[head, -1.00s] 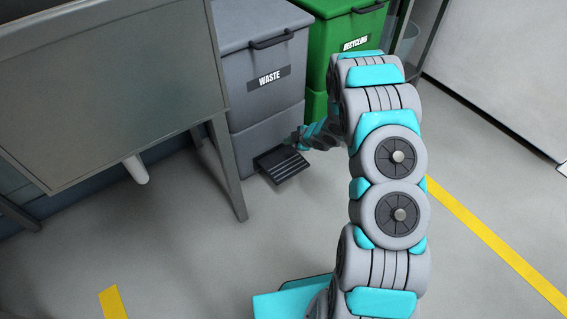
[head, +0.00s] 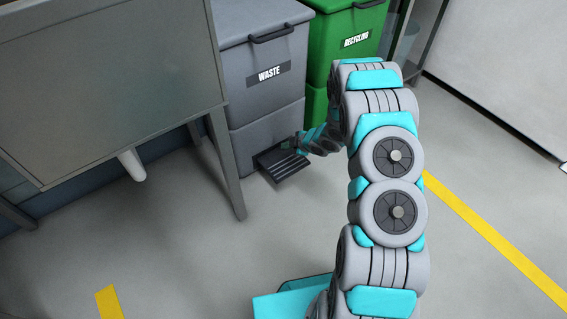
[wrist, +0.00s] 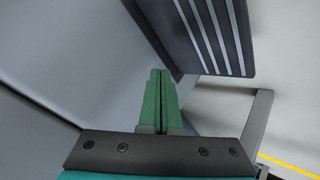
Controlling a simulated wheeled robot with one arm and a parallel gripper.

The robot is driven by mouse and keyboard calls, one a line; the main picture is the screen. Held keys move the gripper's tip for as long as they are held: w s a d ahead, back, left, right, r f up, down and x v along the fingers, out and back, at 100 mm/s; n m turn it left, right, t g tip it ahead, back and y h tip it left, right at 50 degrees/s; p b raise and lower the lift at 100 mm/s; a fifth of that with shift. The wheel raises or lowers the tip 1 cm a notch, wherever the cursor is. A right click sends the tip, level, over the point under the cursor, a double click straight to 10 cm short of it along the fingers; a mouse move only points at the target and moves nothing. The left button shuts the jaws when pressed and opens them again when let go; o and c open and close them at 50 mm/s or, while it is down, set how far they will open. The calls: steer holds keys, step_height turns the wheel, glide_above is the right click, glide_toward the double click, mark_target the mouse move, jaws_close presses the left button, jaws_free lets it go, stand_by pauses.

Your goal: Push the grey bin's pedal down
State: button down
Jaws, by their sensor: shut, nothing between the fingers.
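The grey bin (head: 257,85) marked WASTE stands beside the metal table. Its black ribbed pedal (head: 281,168) sticks out low at the front, and it also shows in the wrist view (wrist: 207,32) at the upper right. My gripper (head: 287,146) is at the back right corner of the pedal, close to the bin's front. In the wrist view my gripper's green fingers (wrist: 159,76) are pressed together and empty, with the pedal to the right of their tips. I cannot tell whether the fingers touch the pedal.
A green bin (head: 343,40) marked RECYCLING stands right of the grey bin. The metal table (head: 110,85) and its leg (head: 228,165) are close on the left. The floor in front is clear, with yellow tape (head: 490,240) on the right.

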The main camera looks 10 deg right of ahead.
mark_target(285, 160)
steer(key=shift+f+b, duration=1.3)
steer(key=shift+f, duration=1.5)
steer(key=shift+f, duration=0.15)
steer(key=shift+f, duration=0.25)
steer(key=shift+f+b, duration=0.85)
steer(key=shift+f, duration=0.45)
stand_by(1.0)
stand_by(0.3)
steer(key=shift+r+p, duration=1)
steer(key=shift+r, duration=0.65)
steer(key=shift+r, duration=0.2)
steer(key=shift+r+p, duration=1.5)
steer(key=shift+r, duration=0.85)
